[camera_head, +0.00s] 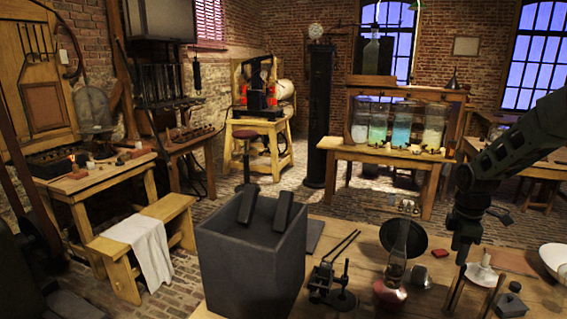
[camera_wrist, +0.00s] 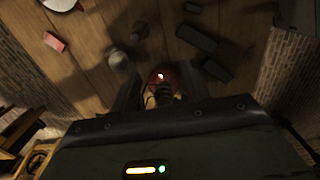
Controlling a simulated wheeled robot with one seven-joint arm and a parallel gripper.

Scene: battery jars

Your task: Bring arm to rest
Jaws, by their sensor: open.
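My arm (camera_head: 525,140) reaches in from the right edge in the head view and bends down. My gripper (camera_head: 463,252) hangs from it, pointing down over the right part of the wooden table (camera_head: 380,237). In the wrist view my gripper (camera_wrist: 160,86) shows two dark fingers apart. A round reddish thing with a bright spot (camera_wrist: 160,75) shows between and beyond them; its distance from the fingertips is unclear. A candle on a dish (camera_head: 482,273) stands close to the gripper in the head view.
A large grey bin (camera_head: 250,265) stands at the left of the table. A glass flask with red liquid (camera_head: 391,285), a black disc (camera_head: 404,236), a red block (camera_head: 440,253) and a white bowl (camera_head: 555,258) are around the gripper. Battery jars (camera_head: 378,125) stand on a bench behind.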

